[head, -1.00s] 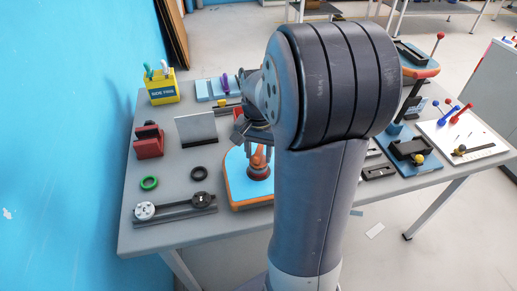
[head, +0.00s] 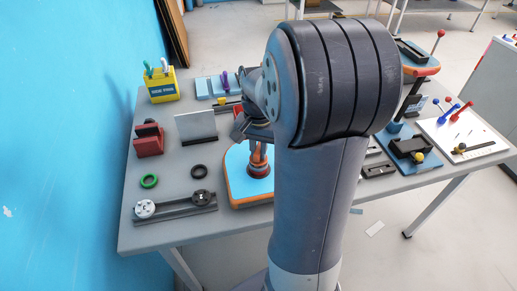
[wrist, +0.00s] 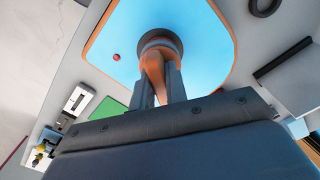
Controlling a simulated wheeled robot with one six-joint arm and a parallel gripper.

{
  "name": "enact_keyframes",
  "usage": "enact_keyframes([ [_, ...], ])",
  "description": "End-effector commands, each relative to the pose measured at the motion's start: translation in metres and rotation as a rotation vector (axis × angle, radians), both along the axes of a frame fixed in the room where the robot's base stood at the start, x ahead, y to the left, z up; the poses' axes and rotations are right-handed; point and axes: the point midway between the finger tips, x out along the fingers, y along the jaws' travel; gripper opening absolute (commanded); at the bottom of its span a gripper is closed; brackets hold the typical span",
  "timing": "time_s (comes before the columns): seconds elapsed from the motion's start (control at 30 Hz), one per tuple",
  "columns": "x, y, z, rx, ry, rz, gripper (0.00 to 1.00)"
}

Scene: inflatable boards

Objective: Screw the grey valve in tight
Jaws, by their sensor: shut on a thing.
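The blue inflatable board (head: 240,182) with an orange edge lies on the grey table, partly hidden by my arm. The valve stands on it, with a dark grey round collar (wrist: 160,42) and an orange upper part (wrist: 154,66); its collar also shows low beside my arm in the head view (head: 258,170). My gripper (wrist: 160,78) is shut on the orange part, one dark finger on each side. In the head view my gripper (head: 258,150) comes down from above, partly hidden by my arm. The thread and the seat under the collar are hidden.
A rail with two discs (head: 176,208), a green ring (head: 149,181) and a black ring (head: 198,172) lie left of the board. A grey upright plate (head: 197,127) and red block (head: 149,140) stand behind them. The front left table edge is clear.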

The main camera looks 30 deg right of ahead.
Motion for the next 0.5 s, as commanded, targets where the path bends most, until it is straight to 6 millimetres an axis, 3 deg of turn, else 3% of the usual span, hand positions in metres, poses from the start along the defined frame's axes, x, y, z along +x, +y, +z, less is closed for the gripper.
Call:
enact_keyframes([
  [0.33, -0.0002, 0.0001, 0.0007, 0.001, 0.001, -0.255, 0.0],
  [0.5, -0.0001, 0.0001, 0.0001, 0.0, 0.0, -0.302, 0.0],
])
